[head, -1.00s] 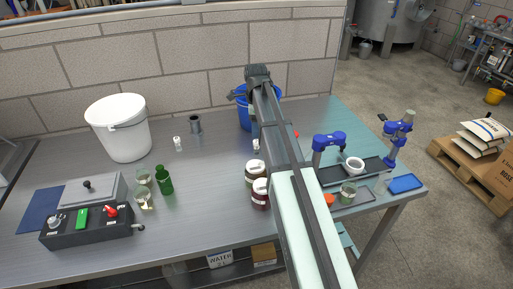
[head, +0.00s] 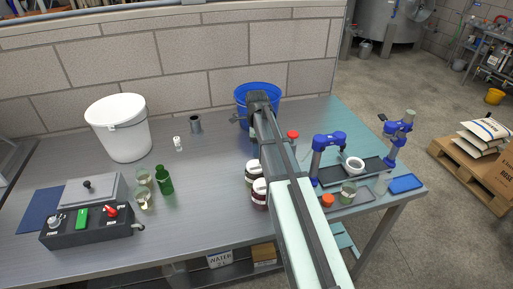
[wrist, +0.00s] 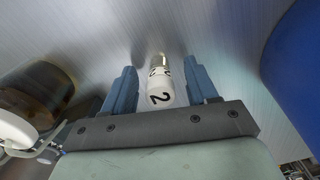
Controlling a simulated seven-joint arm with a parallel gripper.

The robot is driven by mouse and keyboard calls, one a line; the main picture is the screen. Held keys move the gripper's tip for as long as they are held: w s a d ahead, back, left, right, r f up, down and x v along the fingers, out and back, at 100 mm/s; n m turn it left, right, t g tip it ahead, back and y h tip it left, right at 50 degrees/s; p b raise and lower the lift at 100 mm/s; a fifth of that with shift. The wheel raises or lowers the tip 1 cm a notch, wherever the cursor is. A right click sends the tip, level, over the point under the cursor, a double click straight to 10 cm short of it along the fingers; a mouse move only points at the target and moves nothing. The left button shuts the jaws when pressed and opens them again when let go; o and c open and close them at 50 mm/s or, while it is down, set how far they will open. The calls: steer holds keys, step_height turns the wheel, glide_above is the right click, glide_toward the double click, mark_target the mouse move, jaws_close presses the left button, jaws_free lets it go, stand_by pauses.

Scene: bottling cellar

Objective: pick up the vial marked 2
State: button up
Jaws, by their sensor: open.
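The vial marked 2 (wrist: 160,95) shows in the wrist view, with a white label bearing a black 2. It lies in line with the gap between the two blue fingers of my gripper (wrist: 160,68), with bare room on either side of it. My gripper is open and I see no finger touching the vial. In the head view my own arm hides the vial and the fingers. Another small white-labelled vial (head: 178,144) stands apart on the bench, left of my arm; its mark is too small to read.
A blue bucket (head: 269,88) stands just behind my arm's end and also shows at the wrist view's right edge (wrist: 296,65). A grey cup (head: 195,124) stands farther left. Bench between is clear.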

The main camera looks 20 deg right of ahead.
steer(key=shift+f, duration=0.25)
jaws_close()
stand_by(0.3)
steer(key=shift+r, duration=0.1)
